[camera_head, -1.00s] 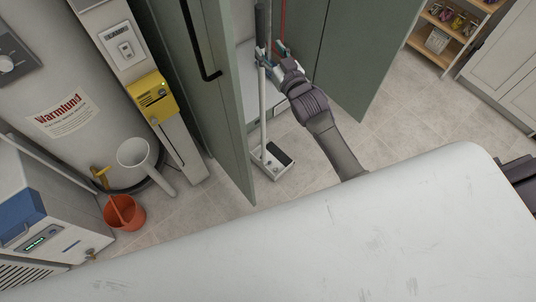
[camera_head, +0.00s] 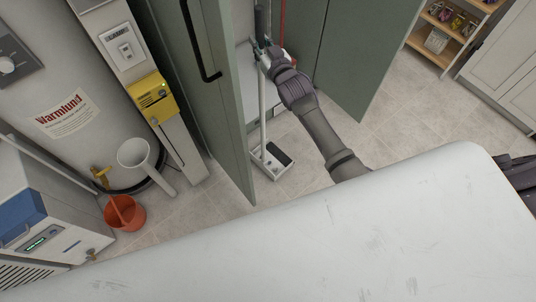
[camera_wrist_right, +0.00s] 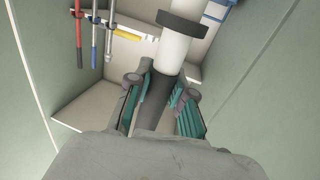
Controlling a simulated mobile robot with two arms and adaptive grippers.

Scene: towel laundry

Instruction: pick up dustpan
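The dustpan (camera_head: 272,158) stands on the floor just inside the open cabinet, its flat white pan at the bottom and its pole (camera_head: 263,105) upright with a dark grip on top. My right gripper (camera_head: 262,50) is at the upper part of the pole. In the right wrist view its two teal-padded fingers (camera_wrist_right: 165,100) lie on either side of the dark grip (camera_wrist_right: 155,112), with the white pole (camera_wrist_right: 173,50) beyond. The fingers are close to the grip, but I cannot tell whether they press on it. My left gripper is not in view.
Green cabinet doors (camera_head: 220,90) stand open on both sides of my right arm. A white table (camera_head: 330,235) fills the front. Tools hang inside the cabinet (camera_wrist_right: 93,35).

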